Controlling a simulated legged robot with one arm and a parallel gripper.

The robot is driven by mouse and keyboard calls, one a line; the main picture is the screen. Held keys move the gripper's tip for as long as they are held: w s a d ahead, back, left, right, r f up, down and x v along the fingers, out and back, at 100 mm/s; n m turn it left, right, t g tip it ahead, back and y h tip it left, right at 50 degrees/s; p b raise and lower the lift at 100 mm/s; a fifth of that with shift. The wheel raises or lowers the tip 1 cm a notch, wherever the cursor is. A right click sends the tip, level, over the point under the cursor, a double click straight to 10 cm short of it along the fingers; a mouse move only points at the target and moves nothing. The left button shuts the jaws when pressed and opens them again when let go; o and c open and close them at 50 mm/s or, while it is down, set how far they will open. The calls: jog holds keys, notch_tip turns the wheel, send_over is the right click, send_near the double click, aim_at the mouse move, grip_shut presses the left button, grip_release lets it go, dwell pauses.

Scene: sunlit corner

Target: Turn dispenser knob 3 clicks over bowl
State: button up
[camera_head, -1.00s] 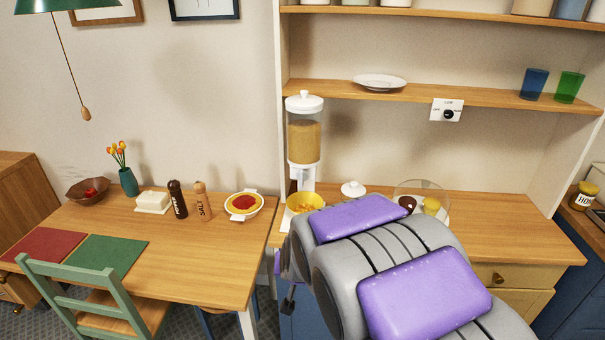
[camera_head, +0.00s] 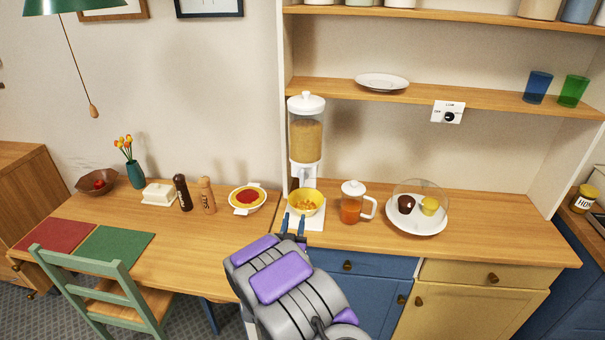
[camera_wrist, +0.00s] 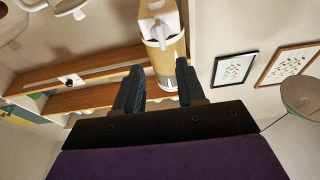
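The dispenser (camera_head: 306,138), a clear cylinder of tan cereal with a white lid and base, stands upright at the left end of the counter. In the wrist view the dispenser (camera_wrist: 172,70) is beyond my fingers, with a white knob-like part (camera_wrist: 160,30) on its white lower section. The yellow bowl (camera_head: 306,203), with orange-yellow pieces in it, sits on the base under the outlet. My gripper (camera_head: 292,224) is just in front of the bowl and below the outlet. Its two dark blue fingers are apart with nothing between them; in the wrist view the gripper (camera_wrist: 158,85) also looks empty.
A glass pot of orange-brown liquid (camera_head: 351,208) and a plate with muffins under a clear dome (camera_head: 416,222) stand right of the bowl. The shelf (camera_head: 450,95) is overhead. A red-filled dish (camera_head: 247,198) and the salt mill (camera_head: 207,195) are on the left table.

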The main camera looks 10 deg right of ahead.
aim_at(302, 175)
jog(key=shift+n+t, duration=0.3)
jog(key=shift+t, duration=0.5)
jog(key=x, duration=0.5)
jog(key=b+x, duration=0.1)
jog(key=x, duration=0.5)
jog(key=b+x, duration=0.1)
jog(key=x, duration=0.4)
jog(key=shift+r, duration=0.4)
jog(key=shift+c, duration=0.2)
jog(key=shift+d, duration=0.1)
grip_shut()
